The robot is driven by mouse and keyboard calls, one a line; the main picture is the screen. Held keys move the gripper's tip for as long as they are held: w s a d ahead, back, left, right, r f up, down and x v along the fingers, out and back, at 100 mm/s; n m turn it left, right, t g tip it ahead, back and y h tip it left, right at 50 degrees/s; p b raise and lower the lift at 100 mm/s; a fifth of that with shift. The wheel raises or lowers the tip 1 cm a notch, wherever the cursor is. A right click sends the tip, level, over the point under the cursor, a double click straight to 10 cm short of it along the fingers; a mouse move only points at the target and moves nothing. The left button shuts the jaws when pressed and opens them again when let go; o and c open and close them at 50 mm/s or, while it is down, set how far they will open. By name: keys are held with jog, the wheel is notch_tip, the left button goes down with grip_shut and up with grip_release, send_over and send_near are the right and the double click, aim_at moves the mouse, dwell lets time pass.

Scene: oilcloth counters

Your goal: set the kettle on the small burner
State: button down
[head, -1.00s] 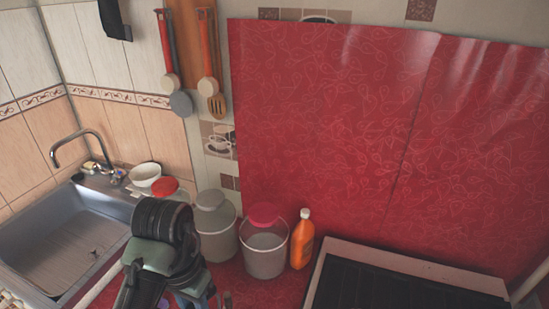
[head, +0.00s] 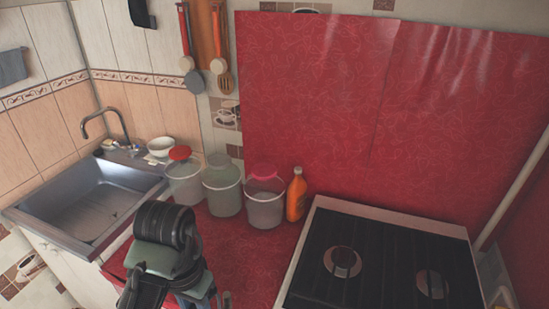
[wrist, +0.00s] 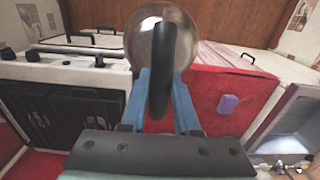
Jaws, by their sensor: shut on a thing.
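My gripper (wrist: 161,98) has blue fingers shut on the black handle of the kettle (wrist: 184,38) in the wrist view. The kettle is round, shiny metal, seen from above, and its lower part is hidden. It does not show in the head view, where my arm covers the lower left. The stove (head: 388,220) stands at the right with a black top and pale rim. Two burners show: a left one (head: 342,262) and a right one (head: 431,284). The right one looks slightly smaller. The kettle is beside the stove, not over these burners.
Several lidded buckets (head: 221,200) and an orange bottle (head: 297,195) stand along the back wall, left of the stove. A sink (head: 95,205) is at the far left. A purple sponge (wrist: 229,104) lies on the red counter (wrist: 205,95). The stove top looks clear.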

jog(key=s+d+f+n, duration=0.2)
jog(key=s+d+f, duration=0.1)
jog(key=d+f, duration=0.3)
jog(key=s+d+f+n, duration=0.1)
jog(key=s+d+f, duration=0.2)
jog(key=d+f, duration=0.3)
jog(key=shift+s+d+f+n, duration=0.15)
jog(key=shift+s+d+n, duration=0.2)
jog(key=shift+d, duration=0.65)
jog(key=shift+a, duration=0.2)
